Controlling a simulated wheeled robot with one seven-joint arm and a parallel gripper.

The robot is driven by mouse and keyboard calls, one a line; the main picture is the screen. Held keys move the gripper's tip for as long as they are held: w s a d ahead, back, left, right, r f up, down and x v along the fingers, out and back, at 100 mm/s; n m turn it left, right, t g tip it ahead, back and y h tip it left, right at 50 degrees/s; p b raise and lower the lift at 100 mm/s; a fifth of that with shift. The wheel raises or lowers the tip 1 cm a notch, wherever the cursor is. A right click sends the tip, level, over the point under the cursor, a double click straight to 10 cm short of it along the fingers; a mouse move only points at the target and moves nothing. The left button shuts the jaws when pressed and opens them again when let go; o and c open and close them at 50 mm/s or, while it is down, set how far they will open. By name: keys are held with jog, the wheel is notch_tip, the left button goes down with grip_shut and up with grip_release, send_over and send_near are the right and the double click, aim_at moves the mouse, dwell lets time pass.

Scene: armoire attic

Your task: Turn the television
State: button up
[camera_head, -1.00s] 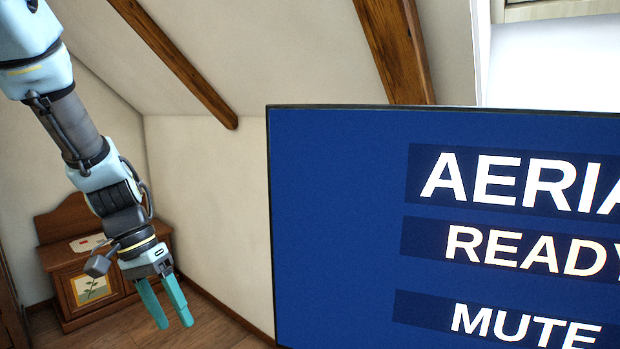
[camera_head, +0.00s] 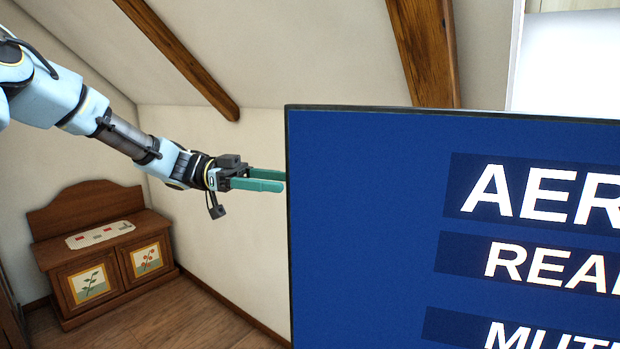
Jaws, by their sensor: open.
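The television (camera_head: 370,220) fills the right half of the head view. Its blue screen faces me and shows large white words, cut off by the right picture edge. Its thin dark left edge runs nearly upright. My gripper (camera_head: 284,181) comes in from the left, level, with its teal fingers pointing right at the television's left edge. The fingers are open and nothing shows between them. One fingertip seems to pass behind the television's edge; I cannot tell whether either finger touches it. The television's back and stand are hidden.
A low wooden cabinet (camera_head: 109,262) with painted doors and a patterned cloth (camera_head: 100,234) stands in the left corner. Wooden beams (camera_head: 190,62) cross the sloped ceiling. The wooden floor (camera_head: 200,318) between cabinet and television is clear.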

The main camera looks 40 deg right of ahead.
aim_at(310, 185)
jog(key=p+x, duration=0.1)
jog(key=x, duration=0.5)
jog(key=shift+a+r+p, duration=0.1)
jog(key=shift+p, duration=0.3)
jog(key=shift+s+d, duration=0.3)
jog(key=shift+s, duration=0.15)
grip_shut()
dwell(0.6)
